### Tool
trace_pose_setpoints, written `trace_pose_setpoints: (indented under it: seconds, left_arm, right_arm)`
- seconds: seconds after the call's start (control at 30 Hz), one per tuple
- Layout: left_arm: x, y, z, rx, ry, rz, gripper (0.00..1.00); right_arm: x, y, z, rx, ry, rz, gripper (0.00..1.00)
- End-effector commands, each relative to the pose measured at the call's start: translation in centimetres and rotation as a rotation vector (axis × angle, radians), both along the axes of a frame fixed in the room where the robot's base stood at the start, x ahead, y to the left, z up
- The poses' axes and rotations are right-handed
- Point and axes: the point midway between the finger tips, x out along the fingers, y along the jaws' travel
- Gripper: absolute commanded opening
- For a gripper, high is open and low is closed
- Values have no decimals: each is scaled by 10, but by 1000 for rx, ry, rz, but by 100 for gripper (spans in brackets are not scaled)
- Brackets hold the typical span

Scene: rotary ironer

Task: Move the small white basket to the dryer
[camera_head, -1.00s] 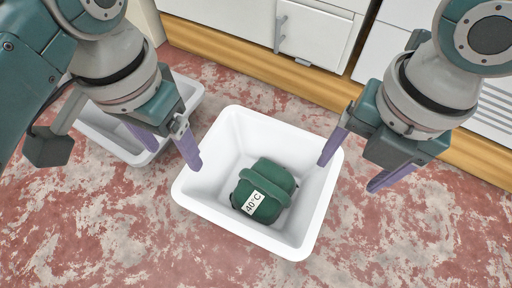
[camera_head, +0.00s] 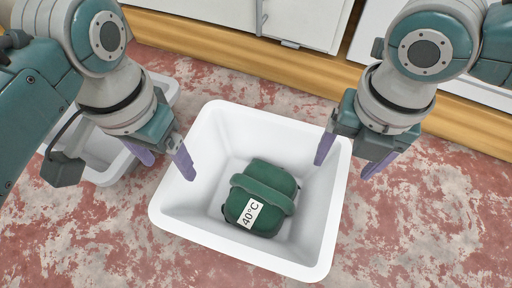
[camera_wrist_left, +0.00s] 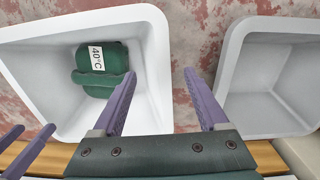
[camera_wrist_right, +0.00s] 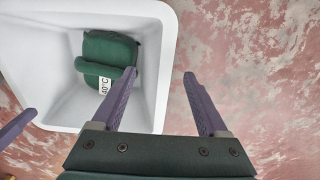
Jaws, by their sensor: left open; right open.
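A small white basket (camera_head: 170,215) stands on the floor in the middle of the head view. A green folded item (camera_head: 262,198) with a "40°C" label lies in it. My left gripper (camera_head: 161,168) is open at the basket's left side. In the left wrist view its fingers (camera_wrist_left: 160,76) appear on either side of the basket's rim (camera_wrist_left: 160,45). My right gripper (camera_head: 342,170) is open at the right side. In the right wrist view its fingers (camera_wrist_right: 160,74) also appear on either side of the rim (camera_wrist_right: 170,50). Neither visibly grips it. I cannot identify the dryer.
A second white basket (camera_head: 105,180) stands to the left, partly hidden by my left arm. It also shows in the left wrist view (camera_wrist_left: 235,75). White cabinet or appliance fronts (camera_head: 310,22) above a wooden plinth (camera_head: 250,60) run along the back. The floor in front is clear.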

Motion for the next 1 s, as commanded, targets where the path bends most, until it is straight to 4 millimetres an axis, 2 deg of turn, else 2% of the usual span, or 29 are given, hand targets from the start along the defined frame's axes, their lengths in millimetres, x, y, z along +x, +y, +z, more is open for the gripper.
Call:
trace_pose_setpoints:
  seconds: [0.03,0.2,0.4,0.6,0.9,1.0]
  left_arm:
    - [-1,0,-10,1,5,0,76]
    - [-1,0,-37,1,4,0,76]
    - [0,0,-56,1,2,0,76]
    - [0,0,-63,0,-1,0,76]
    - [0,0,-64,0,-1,0,76]
    - [0,0,-64,0,-1,0,65]
  right_arm:
    - [-1,0,-11,-2,4,-1,77]
    - [-1,0,-38,-2,4,-1,77]
    - [0,0,-56,-1,1,0,77]
    - [-1,0,-64,-1,0,1,77]
    - [0,0,-64,-1,0,1,77]
    - [0,0,-64,-1,0,1,66]
